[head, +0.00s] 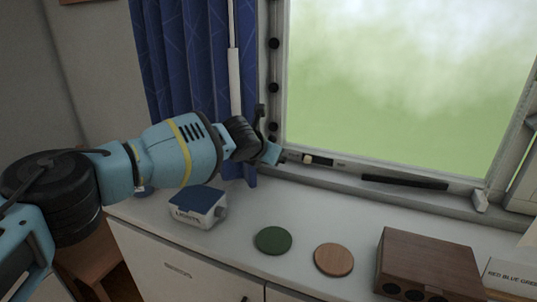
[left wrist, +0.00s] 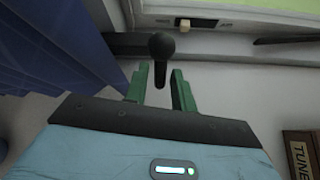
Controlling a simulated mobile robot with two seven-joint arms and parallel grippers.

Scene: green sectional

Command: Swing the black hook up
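A black piece with a rounded knob and a thin stem, which I take as the black hook (left wrist: 161,46), shows in the left wrist view just ahead of my left gripper (left wrist: 158,88). Its stem runs down between the two green fingers, with gaps visible on both sides. The fingers are apart. In the head view, my left gripper (head: 273,153) is at the lower left corner of the window, and a dark upright piece that looks like the hook (head: 260,113) rises beside it. The arm and gripper hide its lower part. My right gripper is not in view.
A blue curtain (head: 185,60) hangs close to the left arm. On the white counter (head: 225,255) are a blue-topped box (head: 196,203), a green disc (head: 272,240), a tan disc (head: 333,259) and a brown wooden box (head: 428,255). The window (head: 400,90) stands behind.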

